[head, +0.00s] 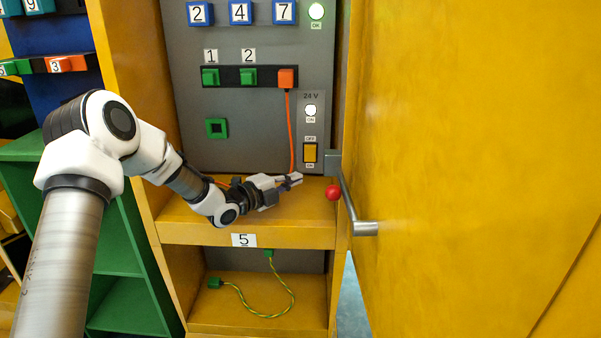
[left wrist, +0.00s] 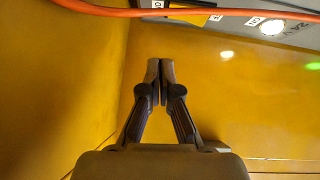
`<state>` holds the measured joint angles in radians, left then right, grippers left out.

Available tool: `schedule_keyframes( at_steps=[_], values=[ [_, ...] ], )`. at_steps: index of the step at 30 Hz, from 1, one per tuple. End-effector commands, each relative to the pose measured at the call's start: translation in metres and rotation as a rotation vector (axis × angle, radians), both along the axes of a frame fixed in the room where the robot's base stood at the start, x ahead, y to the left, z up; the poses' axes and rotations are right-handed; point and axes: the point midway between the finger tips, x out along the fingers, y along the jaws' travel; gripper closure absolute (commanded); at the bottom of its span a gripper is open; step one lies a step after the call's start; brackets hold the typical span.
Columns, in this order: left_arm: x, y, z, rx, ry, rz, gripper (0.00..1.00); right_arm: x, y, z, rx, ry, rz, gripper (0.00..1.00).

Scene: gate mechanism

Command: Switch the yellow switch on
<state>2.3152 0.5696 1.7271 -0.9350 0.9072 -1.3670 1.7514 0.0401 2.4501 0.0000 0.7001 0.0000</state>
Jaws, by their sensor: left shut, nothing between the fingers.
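The yellow switch (head: 310,153) sits on a grey 24 V plate at the right of the cabinet's panel, with OFF above it and ON below it. In the left wrist view part of the yellow switch (left wrist: 190,15) shows at the top edge, partly behind an orange cable. My left gripper (head: 297,179) is shut and empty, just below and slightly left of the switch, apart from it. Its closed fingertips (left wrist: 160,65) show in the middle of the left wrist view. My right gripper is not in view.
An orange cable (head: 290,130) hangs from an orange plug (head: 286,78) beside the switch. A metal handle (head: 352,205) and a red ball (head: 333,192) stand right of my gripper. A large yellow door (head: 470,150) fills the right side. A green-yellow cable (head: 265,314) lies in the lower compartment.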

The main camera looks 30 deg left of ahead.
Motion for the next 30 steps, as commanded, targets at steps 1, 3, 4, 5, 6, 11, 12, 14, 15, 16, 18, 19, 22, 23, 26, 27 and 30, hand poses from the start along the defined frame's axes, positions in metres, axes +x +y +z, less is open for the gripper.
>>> schedule_keyframes(
  at_steps=[1,3,4,5,6,11,12,14,15,16,18,19,22,23,26,27,30],
  values=[
    [-0.011,0.004,0.001,-0.007,0.001,0.001,1.0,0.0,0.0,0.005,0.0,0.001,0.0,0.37],
    [-0.025,0.01,0.0,-0.008,0.002,0.004,1.0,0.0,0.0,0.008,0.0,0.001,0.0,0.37],
    [-0.031,0.012,-0.001,-0.007,0.001,0.002,1.0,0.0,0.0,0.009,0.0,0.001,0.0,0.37],
    [-0.036,0.013,-0.001,-0.007,0.0,0.001,1.0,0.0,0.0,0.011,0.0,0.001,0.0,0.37],
    [-0.042,0.016,-0.002,-0.006,0.0,0.002,1.0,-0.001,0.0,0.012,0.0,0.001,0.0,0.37],
    [-0.055,0.019,-0.006,-0.003,0.0,-0.001,1.0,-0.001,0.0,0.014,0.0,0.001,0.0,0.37],
    [-0.056,0.02,-0.006,-0.002,0.0,-0.001,1.0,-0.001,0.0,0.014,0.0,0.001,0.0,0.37],
    [-0.056,0.02,-0.006,0.0,0.0,-0.001,1.0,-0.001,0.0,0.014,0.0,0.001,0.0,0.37],
    [-0.056,0.02,-0.007,0.0,0.0,-0.001,1.0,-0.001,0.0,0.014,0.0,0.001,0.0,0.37],
    [-0.056,0.019,-0.007,0.0,0.0,-0.001,1.0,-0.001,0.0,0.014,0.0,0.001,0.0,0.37],
    [-0.056,0.02,-0.007,0.0,0.0,-0.001,1.0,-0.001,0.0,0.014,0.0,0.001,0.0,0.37],
    [-0.056,0.02,-0.007,0.0,0.0,-0.001,1.0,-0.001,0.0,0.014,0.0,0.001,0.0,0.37],
    [-0.056,0.02,-0.007,0.0,0.0,-0.001,1.0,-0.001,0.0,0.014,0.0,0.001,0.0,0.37],
    [-0.056,0.02,-0.007,0.0,0.0,-0.001,1.0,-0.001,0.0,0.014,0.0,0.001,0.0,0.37],
    [-0.056,0.02,-0.007,0.0,0.0,-0.001,1.0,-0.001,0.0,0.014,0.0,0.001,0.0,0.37],
    [-0.056,0.019,-0.007,0.0,0.0,-0.001,1.0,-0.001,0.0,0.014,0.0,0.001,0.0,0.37],
    [-0.056,0.02,-0.007,0.0,0.0,-0.001,1.0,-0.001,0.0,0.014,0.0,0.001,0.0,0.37]
  ],
)
